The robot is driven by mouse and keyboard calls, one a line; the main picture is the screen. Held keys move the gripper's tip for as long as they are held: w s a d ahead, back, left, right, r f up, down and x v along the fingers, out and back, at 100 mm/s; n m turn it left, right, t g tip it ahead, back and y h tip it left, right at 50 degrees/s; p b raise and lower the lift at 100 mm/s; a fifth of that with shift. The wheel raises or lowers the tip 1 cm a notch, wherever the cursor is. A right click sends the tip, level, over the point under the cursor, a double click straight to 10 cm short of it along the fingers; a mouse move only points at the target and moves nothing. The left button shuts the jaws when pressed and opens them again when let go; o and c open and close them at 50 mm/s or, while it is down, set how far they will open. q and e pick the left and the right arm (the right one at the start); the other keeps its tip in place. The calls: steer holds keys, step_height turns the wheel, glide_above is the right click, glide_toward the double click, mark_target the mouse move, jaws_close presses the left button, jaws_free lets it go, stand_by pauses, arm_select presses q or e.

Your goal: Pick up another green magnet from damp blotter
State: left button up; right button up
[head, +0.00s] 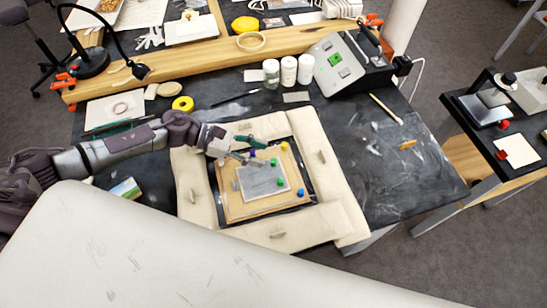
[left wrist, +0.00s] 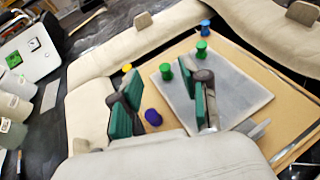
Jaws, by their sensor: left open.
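The damp blotter (head: 258,186) is a grey sheet on a tan board (head: 232,208). Two green magnets stand on it; one (head: 273,161) is near its far edge, the other (head: 280,182) nearer its right side. In the left wrist view the nearer green magnet (left wrist: 166,73) appears between my fingers, and the second (left wrist: 202,50) lies beyond. My left gripper (head: 245,155) is open, with teal pads, over the far left part of the blotter; it also shows in the left wrist view (left wrist: 162,92). No contact with a magnet is visible. My right gripper is not in view.
A yellow magnet (head: 284,146), a dark blue magnet (left wrist: 153,117) and a blue magnet (head: 300,193) stand around the blotter. Cream padded cushions (head: 335,205) frame the board. White jars (head: 288,72) and a grey device (head: 345,65) stand behind. The dark table at right is mostly clear.

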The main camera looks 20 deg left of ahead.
mark_target(272, 160)
arm_select(q)
steer(key=shift+d+f+p, duration=0.3)
steer(key=shift+d+p, duration=0.35)
steer(key=shift+d, duration=0.05)
steer(key=x, duration=0.1)
steer(key=p+x, duration=0.1)
steer(key=x, duration=0.1)
steer(key=shift+f+p, duration=0.3)
steer(key=shift+f, duration=0.1)
steer(key=shift+d+f, duration=0.15)
steer(key=shift+d, duration=0.1)
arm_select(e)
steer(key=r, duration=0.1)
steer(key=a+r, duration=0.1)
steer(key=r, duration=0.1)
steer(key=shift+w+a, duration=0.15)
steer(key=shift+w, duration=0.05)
arm_select(q)
steer(key=c, duration=0.8)
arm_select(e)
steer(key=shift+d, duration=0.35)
